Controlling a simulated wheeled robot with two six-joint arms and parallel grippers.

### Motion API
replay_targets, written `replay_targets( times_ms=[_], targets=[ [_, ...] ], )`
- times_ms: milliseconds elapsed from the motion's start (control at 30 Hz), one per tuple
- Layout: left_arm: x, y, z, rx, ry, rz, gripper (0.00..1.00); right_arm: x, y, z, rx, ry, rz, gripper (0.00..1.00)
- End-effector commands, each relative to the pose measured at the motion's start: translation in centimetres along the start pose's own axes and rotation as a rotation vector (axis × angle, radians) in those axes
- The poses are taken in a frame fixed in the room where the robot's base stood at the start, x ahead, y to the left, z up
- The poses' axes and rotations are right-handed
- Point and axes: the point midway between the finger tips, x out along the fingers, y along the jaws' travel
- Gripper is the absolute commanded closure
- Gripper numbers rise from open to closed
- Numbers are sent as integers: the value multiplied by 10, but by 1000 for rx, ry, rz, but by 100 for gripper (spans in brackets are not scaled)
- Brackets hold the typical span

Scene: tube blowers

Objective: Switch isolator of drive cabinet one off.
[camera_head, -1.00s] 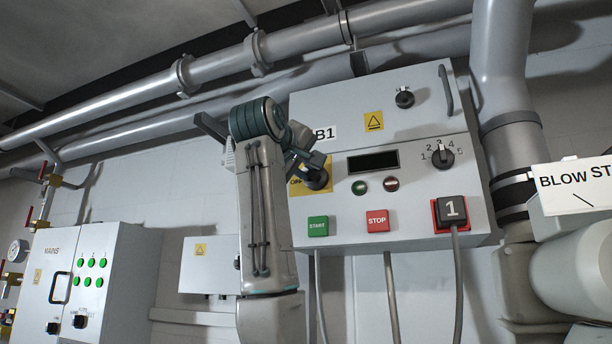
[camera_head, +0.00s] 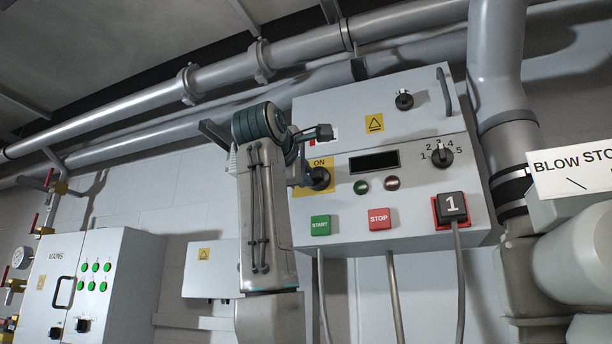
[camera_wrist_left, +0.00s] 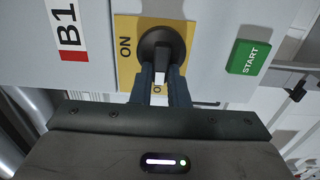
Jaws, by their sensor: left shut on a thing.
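The isolator (camera_head: 319,180) is a black rotary handle on a yellow plate at the left of the grey cabinet's (camera_head: 411,208) front. The wrist view shows the handle (camera_wrist_left: 161,45) with ON on the plate's left side. My left gripper (camera_wrist_left: 162,82) is shut on the handle, one finger on each side. A white mark on the handle lies between the fingers, beside a partly hidden label starting with O. In the head view my left arm covers the plate's left side. My right gripper is not in view.
The green START button (camera_head: 320,225), red STOP button (camera_head: 379,219) and a black plug marked 1 (camera_head: 452,206) are on the same cabinet. A MAINS cabinet (camera_head: 110,268) stands at left. Pipes run overhead, and a BLOW STO sign (camera_head: 575,170) is at right.

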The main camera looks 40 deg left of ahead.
Motion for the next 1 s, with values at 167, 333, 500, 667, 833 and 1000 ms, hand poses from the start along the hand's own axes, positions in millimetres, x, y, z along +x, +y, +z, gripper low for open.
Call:
replay_targets(
  times_ms=[167, 333, 500, 667, 833, 1000],
  targets=[
    [1, -3, 0, -12, 0, -8, 100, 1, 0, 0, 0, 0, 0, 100],
    [1, -3, 0, -13, 0, -9, 100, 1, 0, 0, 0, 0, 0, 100],
    [1, -4, 0, -13, -1, -10, 82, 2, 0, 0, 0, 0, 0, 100],
    [1, -3, 0, -13, 0, -7, 64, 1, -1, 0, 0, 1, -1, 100],
    [1, -2, 0, -12, 0, -5, 64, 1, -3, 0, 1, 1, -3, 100],
    [-9, -3, 0, -13, -1, -2, 64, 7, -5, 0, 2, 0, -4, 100]
  ],
)
